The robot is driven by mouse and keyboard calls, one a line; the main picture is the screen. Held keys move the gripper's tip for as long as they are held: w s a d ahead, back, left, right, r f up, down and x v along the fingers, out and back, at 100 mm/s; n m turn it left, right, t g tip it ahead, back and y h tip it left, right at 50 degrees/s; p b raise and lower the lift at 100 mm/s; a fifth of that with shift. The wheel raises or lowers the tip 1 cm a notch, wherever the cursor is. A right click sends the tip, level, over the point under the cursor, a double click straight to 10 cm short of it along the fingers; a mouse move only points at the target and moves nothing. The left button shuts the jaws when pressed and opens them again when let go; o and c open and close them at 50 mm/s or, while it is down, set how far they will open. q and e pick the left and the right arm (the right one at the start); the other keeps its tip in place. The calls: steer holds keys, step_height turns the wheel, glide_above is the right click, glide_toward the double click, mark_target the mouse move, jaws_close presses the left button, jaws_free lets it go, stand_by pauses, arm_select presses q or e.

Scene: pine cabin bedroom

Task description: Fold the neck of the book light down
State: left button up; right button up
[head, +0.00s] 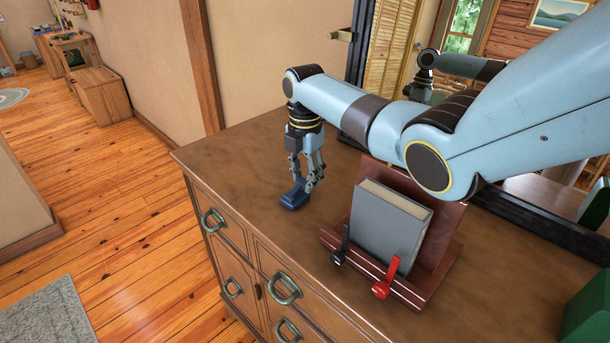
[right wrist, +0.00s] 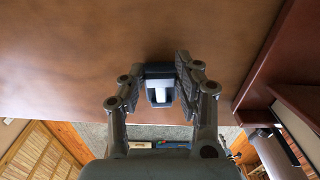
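The book light (head: 294,199) is a small dark blue thing on the brown dresser top, left of the book stand. A short part of it rises between my fingers. In the right wrist view the light (right wrist: 159,88) shows a dark body with a white panel. My right gripper (head: 306,182) points down over it, its two fingers parted on either side of the light. In the right wrist view the gripper (right wrist: 161,72) has a finger close to each side; I cannot tell whether they touch it. The neck is partly hidden by the fingers. My left gripper is not in view.
A reddish wooden stand (head: 447,262) holds a grey book (head: 386,228), with a black clip (head: 341,246) and a red clip (head: 384,284) in front. A dark-framed mirror (head: 360,45) stands behind. The dresser top (head: 222,152) is clear left of the light.

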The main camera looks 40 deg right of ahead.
steer(key=c, duration=0.4)
steer(key=shift+d+f+y+b, duration=0.2)
steer(key=shift+f+y+b, duration=0.25)
steer(key=shift+y+b, duration=0.25)
jaws_close()
steer(key=o, duration=1.1)
jaws_free()
steer(key=shift+r, duration=0.1)
step_height(320, 180, up, 12)
steer(key=d, duration=0.1)
steer(key=shift+w+d, duration=0.15)
steer(key=shift+d, duration=0.05)
steer(key=shift+c, duration=0.3)
